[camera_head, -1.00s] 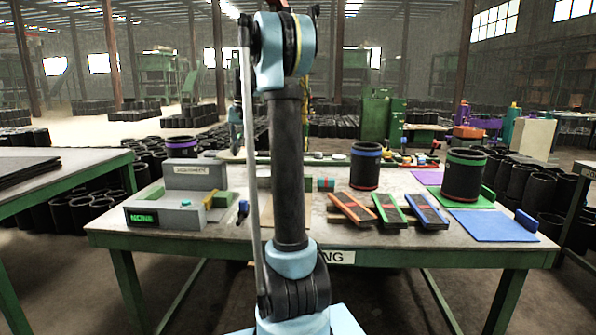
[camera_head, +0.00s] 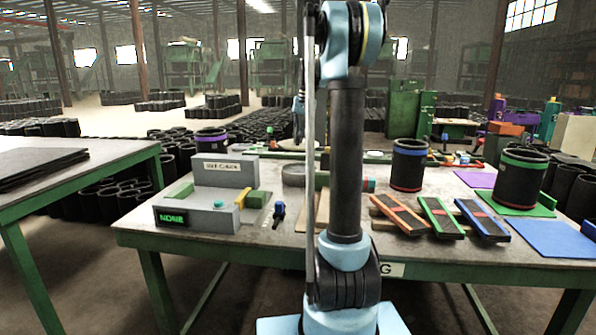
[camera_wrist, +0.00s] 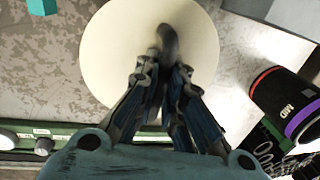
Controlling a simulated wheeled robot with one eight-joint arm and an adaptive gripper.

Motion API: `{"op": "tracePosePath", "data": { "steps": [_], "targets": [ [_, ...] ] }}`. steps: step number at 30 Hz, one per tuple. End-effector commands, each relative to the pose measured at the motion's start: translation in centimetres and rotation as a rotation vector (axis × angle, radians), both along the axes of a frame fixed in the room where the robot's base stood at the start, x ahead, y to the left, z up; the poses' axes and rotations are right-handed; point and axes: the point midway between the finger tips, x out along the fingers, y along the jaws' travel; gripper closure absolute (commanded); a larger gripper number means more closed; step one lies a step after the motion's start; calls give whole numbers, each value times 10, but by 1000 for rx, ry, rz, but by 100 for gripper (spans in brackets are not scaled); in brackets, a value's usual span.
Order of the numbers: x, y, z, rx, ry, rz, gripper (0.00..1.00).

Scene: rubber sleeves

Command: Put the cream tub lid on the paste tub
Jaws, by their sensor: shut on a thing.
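The cream tub lid (camera_wrist: 110,50) is a round, flat cream disc with a dark curved handle, seen from above in the wrist view. My gripper (camera_wrist: 166,68) is shut on that handle, and its fingers cover the lid's near part. Whether the lid touches anything below cannot be told. I cannot pick out the paste tub for certain; it may be hidden under the lid or behind my arm. In the head view my arm hides much of the table's middle, and the lid is not clear there.
In the head view, a grey gauge stand (camera_head: 222,172), a blue-banded sleeve (camera_head: 408,165), a green-banded sleeve (camera_head: 520,180) and several coloured-edged trays (camera_head: 440,217) occupy the table (camera_head: 270,250).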

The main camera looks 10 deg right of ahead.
Motion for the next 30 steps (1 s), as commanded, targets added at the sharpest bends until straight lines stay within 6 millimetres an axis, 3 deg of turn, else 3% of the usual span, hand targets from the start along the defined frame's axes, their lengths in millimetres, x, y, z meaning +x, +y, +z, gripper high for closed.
{"op": "tracePosePath", "data": {
  "steps": [9,17,24,30],
  "targets": [
    [0,-2,-47,0,-1,-2,100],
    [0,-1,-63,0,-1,-1,100],
    [0,-1,-94,0,-1,-1,100],
    [0,-1,-98,-1,0,-1,100]
  ]
}}
